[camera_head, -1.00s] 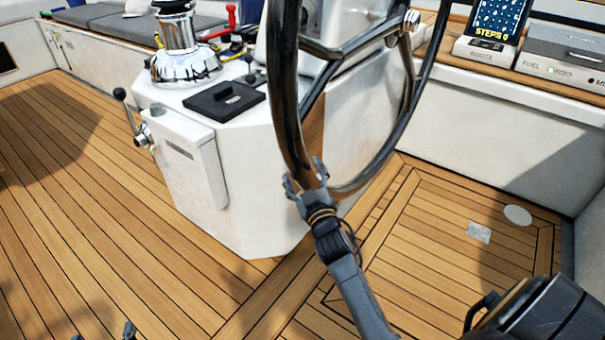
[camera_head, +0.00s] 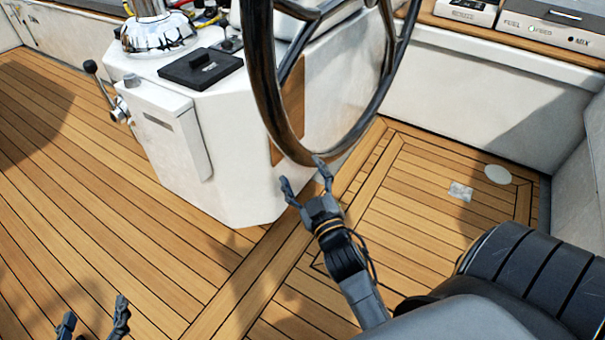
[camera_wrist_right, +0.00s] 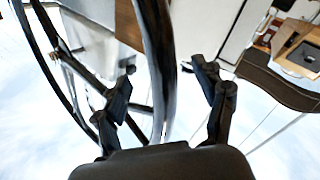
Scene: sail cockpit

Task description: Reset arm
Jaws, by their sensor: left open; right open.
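My right gripper (camera_head: 306,184) is in the middle of the head view, just below the lower rim of the black steering wheel (camera_head: 273,100). Its fingers are spread and empty. In the right wrist view my right gripper (camera_wrist_right: 168,95) is open, and the wheel (camera_wrist_right: 158,50) shows between and beyond its fingers; I cannot tell whether they touch. My left gripper (camera_head: 94,318) is at the bottom left of the head view. Its two fingers stand apart, with only deck seen between them.
A white pedestal (camera_head: 235,190) stands behind the wheel, with a lever (camera_head: 102,88) on its left side and a black hatch (camera_head: 200,67) on top. A white side bench (camera_head: 480,95) runs along the right. The teak deck (camera_head: 110,215) is clear at left.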

